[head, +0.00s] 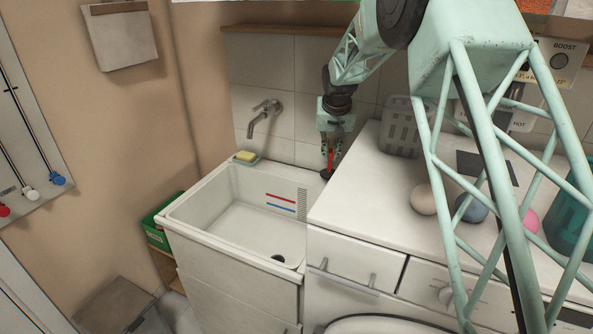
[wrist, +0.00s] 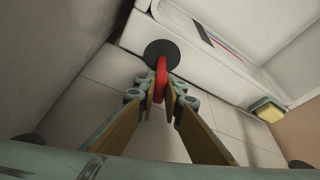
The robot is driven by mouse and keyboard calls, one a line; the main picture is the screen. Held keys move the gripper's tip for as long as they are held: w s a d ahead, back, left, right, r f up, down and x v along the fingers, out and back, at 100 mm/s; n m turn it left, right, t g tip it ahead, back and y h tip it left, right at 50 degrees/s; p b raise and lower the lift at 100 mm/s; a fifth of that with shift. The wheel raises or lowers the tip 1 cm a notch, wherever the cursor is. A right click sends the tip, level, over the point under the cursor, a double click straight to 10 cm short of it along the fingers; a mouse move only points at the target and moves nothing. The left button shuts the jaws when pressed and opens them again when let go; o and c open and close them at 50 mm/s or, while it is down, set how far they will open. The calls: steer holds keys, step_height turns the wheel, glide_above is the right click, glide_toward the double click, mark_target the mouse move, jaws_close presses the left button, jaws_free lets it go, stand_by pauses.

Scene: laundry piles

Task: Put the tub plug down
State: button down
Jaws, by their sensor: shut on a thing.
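The tub plug is a black disc with a red handle; the disc shows in the head view (head: 326,174) and in the wrist view (wrist: 159,50). My gripper (head: 331,152) is shut on the red handle, and its fingertips (wrist: 162,92) flank that handle in the wrist view. The plug hangs below the fingers, near the back right corner of the white tub (head: 190,201). I cannot tell whether the disc touches the rim or hangs above it. The tub is empty, with a dark drain hole (head: 278,258) in its floor.
A yellow sponge or soap (head: 246,155) lies on the tub's back left rim, below a wall tap (head: 264,115). To the right is a white counter (head: 375,190) with a grey slotted basket (head: 403,126), several balls (head: 423,199) and a teal basket (head: 571,215). The tub's inside is clear.

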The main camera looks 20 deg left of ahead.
mark_target(330, 172)
steer(key=shift+w+d, duration=0.1)
stand_by(0.5)
steer(key=shift+f+b, duration=0.3)
steer(key=shift+f, duration=1.15)
steer(key=shift+f, duration=0.15)
steer(key=c, duration=2.7)
jaws_free()
steer(key=shift+c, duration=0.2)
steer(key=shift+p+v, duration=0.5)
steer(key=shift+v, duration=1.65)
